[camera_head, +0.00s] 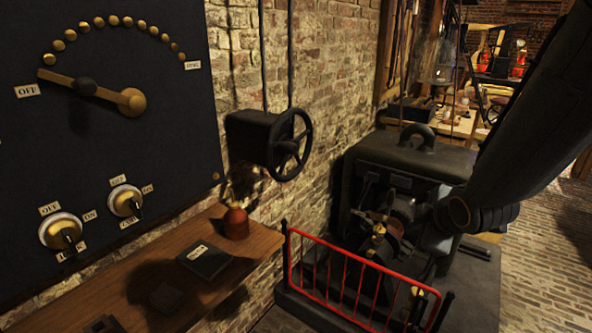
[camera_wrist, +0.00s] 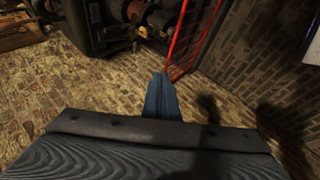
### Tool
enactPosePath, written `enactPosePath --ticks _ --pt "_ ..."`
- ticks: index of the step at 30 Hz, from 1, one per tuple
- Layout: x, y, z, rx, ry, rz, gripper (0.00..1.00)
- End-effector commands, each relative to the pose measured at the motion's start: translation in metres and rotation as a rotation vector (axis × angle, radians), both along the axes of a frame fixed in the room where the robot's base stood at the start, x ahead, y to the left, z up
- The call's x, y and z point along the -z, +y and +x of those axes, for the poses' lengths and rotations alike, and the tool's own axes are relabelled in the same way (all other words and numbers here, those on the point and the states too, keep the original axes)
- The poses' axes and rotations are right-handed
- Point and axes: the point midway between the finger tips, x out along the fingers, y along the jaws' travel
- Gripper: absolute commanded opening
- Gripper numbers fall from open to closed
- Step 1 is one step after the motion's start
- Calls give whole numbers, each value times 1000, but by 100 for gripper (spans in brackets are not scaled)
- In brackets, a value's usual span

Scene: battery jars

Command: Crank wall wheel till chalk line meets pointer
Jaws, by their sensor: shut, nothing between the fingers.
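The wall wheel (camera_head: 289,146) is a dark spoked handwheel on a black box (camera_head: 247,134) fixed to the brick wall, in the middle of the head view. I cannot make out a chalk line or a pointer on it at this size. The wheel does not show in the wrist view. My gripper (camera_wrist: 160,82) shows as blue fingers in the wrist view, closed together and empty, pointing over the brick floor near the red railing. In the head view my arm comes in from the upper right, and nothing of mine touches the wheel.
A red railing (camera_head: 357,284) stands in front of a dark machine (camera_head: 412,154), right of the wheel. A wooden shelf (camera_head: 135,283) with a red jar (camera_head: 236,222) runs below the dark switch panel (camera_head: 150,130). Brick floor (camera_head: 545,255) lies open at the right.

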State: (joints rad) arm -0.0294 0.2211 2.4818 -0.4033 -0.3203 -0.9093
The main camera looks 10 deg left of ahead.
Motion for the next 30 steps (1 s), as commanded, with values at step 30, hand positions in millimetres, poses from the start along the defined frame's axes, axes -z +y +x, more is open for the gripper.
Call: enactPosePath --ticks 30 --pt "-69 240 7 -1251 -1547 -654 0"
